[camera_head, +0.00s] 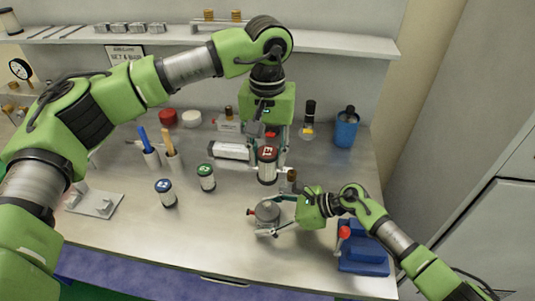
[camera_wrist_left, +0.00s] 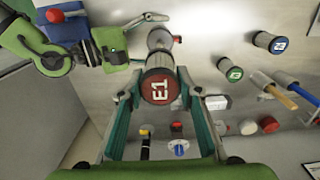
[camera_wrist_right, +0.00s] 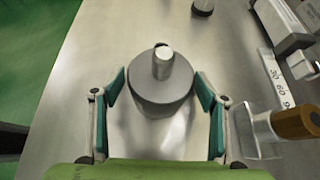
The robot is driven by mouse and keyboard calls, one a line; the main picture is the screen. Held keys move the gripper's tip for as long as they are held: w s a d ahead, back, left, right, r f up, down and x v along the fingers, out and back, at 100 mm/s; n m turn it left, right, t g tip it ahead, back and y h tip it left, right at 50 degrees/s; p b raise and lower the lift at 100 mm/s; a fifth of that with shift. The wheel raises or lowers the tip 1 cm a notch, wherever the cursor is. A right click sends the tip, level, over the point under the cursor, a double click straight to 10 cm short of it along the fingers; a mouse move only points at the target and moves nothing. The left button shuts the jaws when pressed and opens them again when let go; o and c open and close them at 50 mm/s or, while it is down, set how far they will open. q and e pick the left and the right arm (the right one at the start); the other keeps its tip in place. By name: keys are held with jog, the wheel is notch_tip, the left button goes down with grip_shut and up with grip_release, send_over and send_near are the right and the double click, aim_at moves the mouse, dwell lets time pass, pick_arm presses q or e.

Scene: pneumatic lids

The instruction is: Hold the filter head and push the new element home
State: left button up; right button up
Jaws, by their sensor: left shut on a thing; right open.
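My left gripper (camera_head: 269,148) is shut on the red-capped element E1 (camera_head: 268,167) and holds it upright above the bench, behind the filter head. The left wrist view shows E1's red cap (camera_wrist_left: 160,87) between the fingers. The grey filter head (camera_head: 267,211), a round body with a narrower stub on top, stands on the bench near the front. My right gripper (camera_head: 280,214) is open and low beside it. In the right wrist view the filter head (camera_wrist_right: 158,93) lies between the spread fingers (camera_wrist_right: 162,88), with gaps on both sides.
A blue-capped element (camera_head: 165,193) and a green-capped element (camera_head: 206,178) stand left on the bench.

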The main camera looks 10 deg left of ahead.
pick_arm(q)
jog(key=shift+f+b, duration=0.65)
dwell(0.7)
pick_arm(e)
jog(key=shift+r, duration=0.1)
jog(key=c, duration=1.1)
jog(key=shift+c, duration=0.2)
pick_arm(q)
jog(key=shift+f+b, duration=0.25)
jog(key=shift+b, duration=0.05)
pick_arm(e)
jog(key=shift+f, duration=0.2)
